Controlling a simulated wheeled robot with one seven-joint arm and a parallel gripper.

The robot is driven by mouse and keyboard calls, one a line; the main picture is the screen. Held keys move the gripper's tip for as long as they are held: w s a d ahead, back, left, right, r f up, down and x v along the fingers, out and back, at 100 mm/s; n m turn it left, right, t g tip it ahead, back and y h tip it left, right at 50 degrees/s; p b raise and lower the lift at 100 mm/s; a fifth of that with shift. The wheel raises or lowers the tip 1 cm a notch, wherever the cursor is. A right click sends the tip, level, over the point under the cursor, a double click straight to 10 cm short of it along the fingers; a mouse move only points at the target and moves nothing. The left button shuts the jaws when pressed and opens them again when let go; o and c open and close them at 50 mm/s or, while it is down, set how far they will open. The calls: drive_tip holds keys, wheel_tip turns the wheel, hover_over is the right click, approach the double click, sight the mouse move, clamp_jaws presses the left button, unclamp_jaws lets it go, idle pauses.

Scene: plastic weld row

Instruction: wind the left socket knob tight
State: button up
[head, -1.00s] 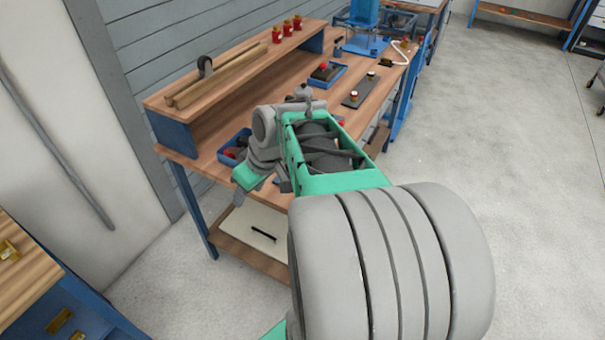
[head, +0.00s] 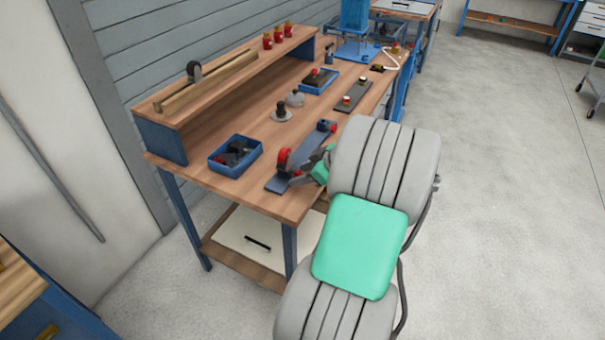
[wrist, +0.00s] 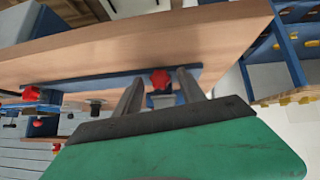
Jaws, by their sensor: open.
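A dark blue rail (head: 310,150) lies along the front of the workbench in the head view. A red knob (head: 284,160) is at its near left end; a blue block with another red part (head: 326,126) is at its far right end. My gripper (head: 301,179) is just right of the near left knob. In the wrist view, my gripper (wrist: 160,74) is open, with a red knob (wrist: 160,79) showing between its fingers. I cannot tell whether the fingers touch it. The second red knob (wrist: 30,93) shows at the left there.
A blue bin (head: 236,156) with dark parts stands left of the rail. A grey-topped dark piece (head: 282,114) and a dark plate (head: 354,96) with small knobs lie behind. A raised shelf (head: 230,75) runs along the back. Floor right of the bench is clear.

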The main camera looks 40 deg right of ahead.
drive_tip(key=shift+c, duration=0.5)
clamp_jaws()
